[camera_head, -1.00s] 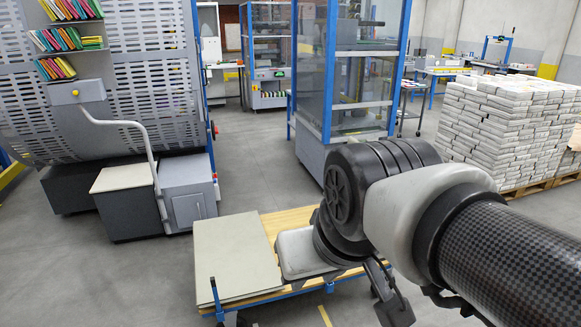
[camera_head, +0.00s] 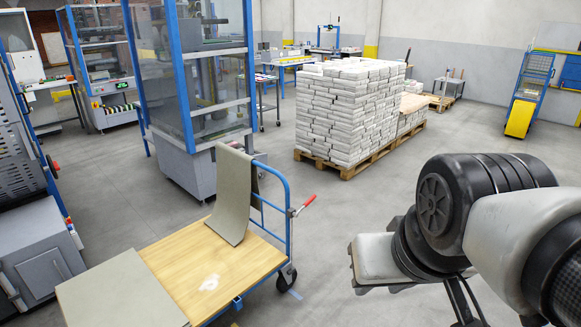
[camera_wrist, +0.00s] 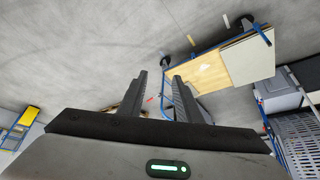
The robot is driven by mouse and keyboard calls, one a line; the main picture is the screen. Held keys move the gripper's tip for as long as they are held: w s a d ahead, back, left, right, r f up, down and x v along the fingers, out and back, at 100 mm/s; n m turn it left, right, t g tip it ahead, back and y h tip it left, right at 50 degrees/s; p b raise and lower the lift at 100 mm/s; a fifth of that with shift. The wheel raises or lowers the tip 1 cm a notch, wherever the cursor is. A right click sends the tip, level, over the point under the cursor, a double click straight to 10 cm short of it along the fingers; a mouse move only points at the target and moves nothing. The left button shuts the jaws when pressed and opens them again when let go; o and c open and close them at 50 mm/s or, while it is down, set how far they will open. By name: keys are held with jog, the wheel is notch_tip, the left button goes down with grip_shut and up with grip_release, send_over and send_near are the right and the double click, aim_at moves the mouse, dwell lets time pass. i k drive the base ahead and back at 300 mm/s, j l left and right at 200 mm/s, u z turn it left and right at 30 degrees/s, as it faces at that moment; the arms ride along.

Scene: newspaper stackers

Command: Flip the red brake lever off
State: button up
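The red brake lever (camera_head: 305,203) is on the right side of the blue handle frame of a flatbed cart (camera_head: 212,268), and it slants up to the right. In the wrist view the cart (camera_wrist: 205,70) shows upside down, with a small red spot near the fingertips that may be the lever. My gripper (camera_wrist: 156,84) is open and empty, its two dark fingers apart. In the head view my arm is at the right, clear of the cart, and the fingers are mostly hidden behind it.
A pallet stack of newspapers (camera_head: 348,115) stands behind. A blue-framed machine (camera_head: 195,100) is back left. Floor right of the cart is clear.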

aim_at(312, 197)
jog(key=i+l, duration=0.15)
jog(key=i, duration=0.35)
jog(key=i+l+u, duration=0.1)
jog(key=i, duration=0.4)
jog(key=i+l, duration=0.2)
jog(key=i, duration=0.25)
jog(key=i+l+u, duration=0.1)
jog(key=i, duration=0.4)
jog(key=i+l, duration=0.25)
jog(key=i, duration=0.25)
jog(key=u, duration=0.05)
